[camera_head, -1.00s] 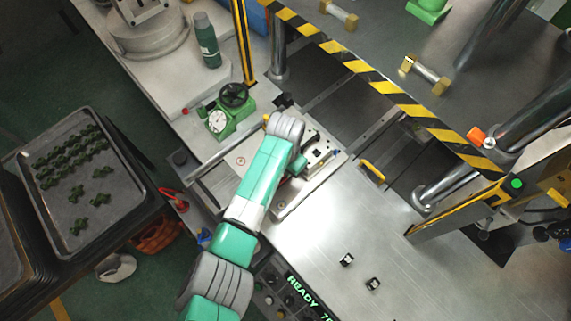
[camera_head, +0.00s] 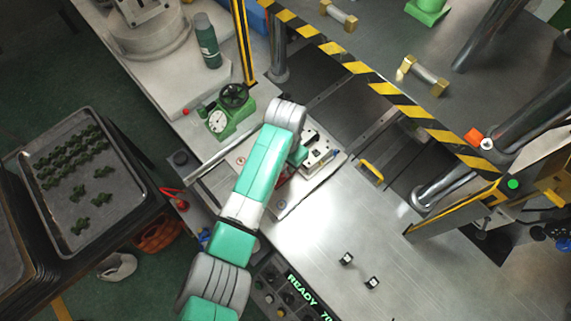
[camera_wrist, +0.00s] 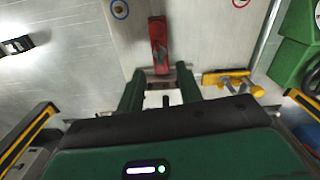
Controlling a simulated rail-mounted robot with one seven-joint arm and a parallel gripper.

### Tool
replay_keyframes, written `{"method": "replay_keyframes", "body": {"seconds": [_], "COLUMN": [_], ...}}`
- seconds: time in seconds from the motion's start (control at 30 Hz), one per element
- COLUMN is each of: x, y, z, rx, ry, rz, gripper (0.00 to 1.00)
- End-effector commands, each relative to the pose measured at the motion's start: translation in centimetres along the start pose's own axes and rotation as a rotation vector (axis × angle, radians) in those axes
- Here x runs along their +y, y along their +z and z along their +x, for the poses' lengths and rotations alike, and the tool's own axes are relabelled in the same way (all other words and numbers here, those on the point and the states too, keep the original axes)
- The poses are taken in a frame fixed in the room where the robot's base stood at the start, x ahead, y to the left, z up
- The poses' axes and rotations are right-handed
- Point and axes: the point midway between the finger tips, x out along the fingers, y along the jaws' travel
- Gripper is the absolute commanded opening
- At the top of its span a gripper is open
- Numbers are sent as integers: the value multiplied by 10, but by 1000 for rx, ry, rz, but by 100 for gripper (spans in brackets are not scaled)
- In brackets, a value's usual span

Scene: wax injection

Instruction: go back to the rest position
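My arm reaches over the steel worktable (camera_head: 310,235) in the head view. Its wrist end is above the metal fixture plate (camera_head: 318,158), and most of my gripper is hidden beneath it. In the wrist view my gripper (camera_wrist: 160,82) shows two green fingers standing apart, with no part held between them. A red clamp-like piece (camera_wrist: 158,40) lies beyond the fingertips.
A yellow-black striped barrier (camera_head: 375,80) runs across behind. A tray (camera_head: 130,200) of dark green parts is at left.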

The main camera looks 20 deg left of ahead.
Motion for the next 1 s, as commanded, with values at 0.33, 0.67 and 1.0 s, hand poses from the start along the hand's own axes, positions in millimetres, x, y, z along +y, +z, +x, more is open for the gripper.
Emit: {"method": "replay_keyframes", "body": {"seconds": [0.33, 0.67, 1.0], "x": [0, 0, 48], "y": [0, 0, -94], "z": [-26, -25, -125], "rx": [-1, -1, 427], "ry": [0, 0, -111], "rz": [0, 0, 40], "gripper": [35, 35, 35]}}
